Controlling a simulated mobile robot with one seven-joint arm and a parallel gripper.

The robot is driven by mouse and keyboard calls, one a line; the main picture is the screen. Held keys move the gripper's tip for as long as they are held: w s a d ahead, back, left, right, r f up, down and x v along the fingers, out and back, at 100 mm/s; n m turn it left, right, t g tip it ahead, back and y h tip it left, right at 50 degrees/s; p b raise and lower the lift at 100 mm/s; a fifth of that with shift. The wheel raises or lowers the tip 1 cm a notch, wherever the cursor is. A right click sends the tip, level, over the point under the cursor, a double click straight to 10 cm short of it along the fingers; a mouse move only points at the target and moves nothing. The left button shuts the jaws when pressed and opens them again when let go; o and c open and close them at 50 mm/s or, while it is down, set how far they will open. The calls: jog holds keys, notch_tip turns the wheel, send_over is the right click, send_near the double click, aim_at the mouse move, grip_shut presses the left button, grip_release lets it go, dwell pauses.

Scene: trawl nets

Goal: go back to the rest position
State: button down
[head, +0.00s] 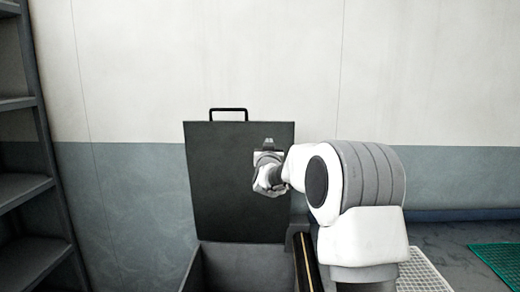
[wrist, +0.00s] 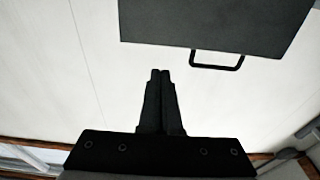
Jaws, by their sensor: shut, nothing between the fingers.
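My gripper (wrist: 160,73) points away from the camera in the wrist view, its two dark fingers together and nothing between them. In the head view my gripper (head: 268,142) is small and partly hidden by my own wrist, in front of the raised dark lid (head: 225,185). The lid stands upright at the back of a dark box (head: 225,265), which is open. The lid's handle (head: 229,110) is on its top edge. In the wrist view the lid (wrist: 215,22) and its handle (wrist: 217,65) show at the upper right, apart from my fingertips.
A dark shelf unit (head: 28,180) stands at the left. A white grid (head: 422,272) and a green net or mat (head: 500,262) lie on the surface at the right. A pale and grey-blue wall (head: 420,80) is behind. The box opening is cut off by the bottom edge.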

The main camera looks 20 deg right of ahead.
jog(key=s+a+n+g+y, duration=0.25)
jog(key=s+a, duration=0.35)
jog(key=s, duration=0.3)
jog(key=s+a+n+g+y, duration=0.1)
jog(key=s+a+g+y, duration=0.2)
jog(key=s+a, duration=0.45)
jog(key=s+f+g, duration=0.2)
jog(key=s+f, duration=0.2)
jog(key=s, duration=0.7)
jog(key=s+f+g, duration=0.3)
jog(key=s+f, duration=0.1)
jog(key=s, duration=0.7)
jog(key=s+d+f+g, duration=0.1)
jog(key=s+f, duration=0.3)
jog(key=s, duration=0.8)
jog(key=shift+f+g, duration=0.4)
jog(key=shift+g, duration=0.35)
jog(key=shift+d+y, duration=0.15)
jog(key=shift+y, duration=0.1)
